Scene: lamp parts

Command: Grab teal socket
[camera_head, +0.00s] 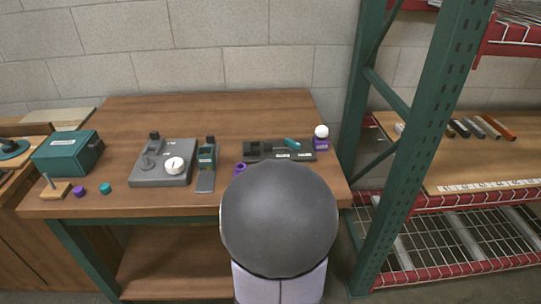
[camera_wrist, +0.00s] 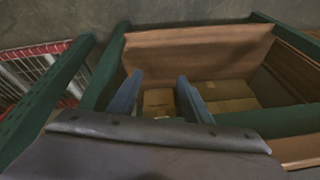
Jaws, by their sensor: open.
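A teal cylindrical piece (camera_head: 292,143) lies tilted on a dark fixture (camera_head: 252,152) at the back right of the wooden table. A small round teal piece (camera_head: 105,188) sits at the table's front left, beside a purple one (camera_head: 78,191). I cannot tell for certain which teal piece is the socket. My gripper (camera_wrist: 160,76) is open in the wrist view, its two blue fingers apart with nothing between them. It points at the space under a table, away from the teal pieces. In the head view my arm's grey round part hides the gripper and the table's front.
A purple socket-like piece (camera_head: 240,169) lies next to my arm. A white ball sits on a purple piece (camera_head: 321,145). A teal box (camera_head: 67,153), a grey device (camera_head: 162,180) and a green rack post (camera_head: 415,130) stand around. Cardboard boxes (camera_wrist: 225,97) lie below.

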